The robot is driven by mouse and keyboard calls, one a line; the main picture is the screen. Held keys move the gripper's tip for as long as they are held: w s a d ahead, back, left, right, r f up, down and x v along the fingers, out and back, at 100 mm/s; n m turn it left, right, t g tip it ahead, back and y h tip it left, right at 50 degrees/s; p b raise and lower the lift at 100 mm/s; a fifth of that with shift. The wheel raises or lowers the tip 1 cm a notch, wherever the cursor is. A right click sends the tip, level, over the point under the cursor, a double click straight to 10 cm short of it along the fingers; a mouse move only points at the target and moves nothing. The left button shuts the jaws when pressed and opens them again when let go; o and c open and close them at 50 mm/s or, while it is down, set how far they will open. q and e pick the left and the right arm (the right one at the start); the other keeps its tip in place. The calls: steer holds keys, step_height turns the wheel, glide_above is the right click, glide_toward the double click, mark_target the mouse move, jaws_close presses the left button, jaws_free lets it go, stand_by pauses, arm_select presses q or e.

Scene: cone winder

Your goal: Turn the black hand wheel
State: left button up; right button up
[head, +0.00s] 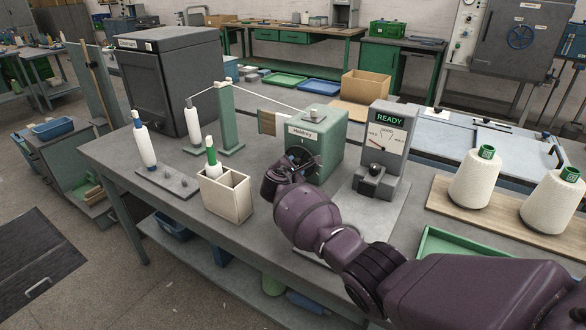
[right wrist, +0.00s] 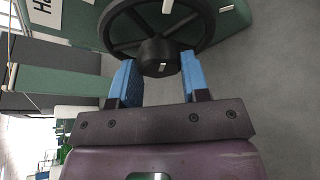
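The black hand wheel (head: 300,157) is on the front of the green Winding machine (head: 322,148), partly hidden in the head view by my right gripper (head: 284,176). In the right wrist view the wheel's spokes and rim (right wrist: 118,33) fill the top, with a round hub (right wrist: 158,58) in the middle. My right gripper (right wrist: 159,68) is open. Its two blue finger pads are at either side of the hub's lower part, and a gap shows between them. I cannot tell whether they touch the hub. My left gripper is not in view.
A gauge box (head: 386,140) reading READY stands right of the machine. A cream divided bin (head: 226,197) with a bobbin is to the left, a green thread post (head: 226,120) behind it. White yarn cones (head: 475,182) stand on a board at right.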

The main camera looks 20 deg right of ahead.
steer(key=shift+c, duration=0.7)
steer(key=shift+r+n+g+p, duration=0.15)
steer(key=shift+n+g+p, duration=0.15)
steer(key=shift+n+p, duration=0.15)
steer(key=shift+n+g, duration=0.3)
steer(key=shift+n, duration=0.25)
steer(key=shift+a+n+g+h+p, duration=0.1)
steer(key=shift+n+g+h+p, duration=0.2)
steer(key=shift+n, duration=0.2)
steer(key=shift+n+g, duration=0.4)
steer(key=shift+n, duration=0.2)
steer(key=shift+f+h, duration=0.2)
steer(key=shift+h, duration=0.1)
steer(key=shift+n, duration=0.4)
steer(key=o, duration=0.9)
